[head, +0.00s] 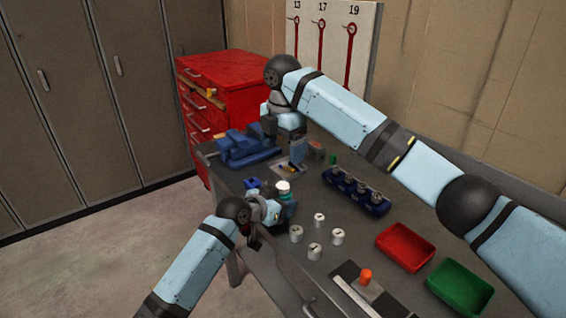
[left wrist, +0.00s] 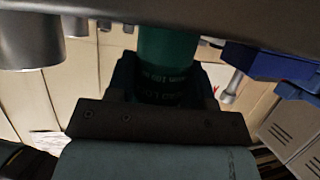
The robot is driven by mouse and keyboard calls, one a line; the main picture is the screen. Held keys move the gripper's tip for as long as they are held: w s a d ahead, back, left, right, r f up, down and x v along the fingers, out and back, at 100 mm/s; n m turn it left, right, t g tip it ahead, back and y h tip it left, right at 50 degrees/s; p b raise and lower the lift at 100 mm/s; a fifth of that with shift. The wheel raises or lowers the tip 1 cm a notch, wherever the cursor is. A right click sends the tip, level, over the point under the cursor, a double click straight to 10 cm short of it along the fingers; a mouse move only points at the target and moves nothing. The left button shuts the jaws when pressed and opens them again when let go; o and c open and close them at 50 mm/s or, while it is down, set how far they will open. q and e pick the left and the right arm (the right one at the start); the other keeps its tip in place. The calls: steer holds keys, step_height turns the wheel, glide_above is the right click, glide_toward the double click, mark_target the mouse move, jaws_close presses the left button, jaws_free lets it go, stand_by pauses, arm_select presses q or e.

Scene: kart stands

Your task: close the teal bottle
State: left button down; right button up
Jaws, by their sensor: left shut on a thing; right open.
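The teal bottle (head: 285,196) stands near the left edge of the workbench with a white top (head: 283,186). I cannot tell whether this top is a seated cap. My left gripper (head: 279,208) is shut around the bottle from the front. In the left wrist view the teal bottle (left wrist: 166,48), with dark lettering, sits between the fingers of my left gripper (left wrist: 165,85). My right gripper (head: 297,160) is open and points down farther back, behind the bottle and apart from it. Its fingertips are partly hidden.
The workbench (head: 345,240) holds a blue vise (head: 245,147), a blue rack (head: 355,190), several white weights (head: 319,219), a red tray (head: 405,247), a green tray (head: 460,287) and an orange knob (head: 366,275). A red cabinet (head: 235,90) stands behind.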

step_height(320, 180, up, 6)
steer(key=shift+f, duration=0.1)
arm_select(q)
steer(key=shift+c, duration=2.2)
jaws_free()
steer(key=p+v, duration=0.1)
steer(key=v, duration=1.2)
steer(key=shift+s+a+r, duration=0.2)
steer(key=shift+s+a, duration=0.05)
arm_select(e)
steer(key=shift+r, duration=0.5)
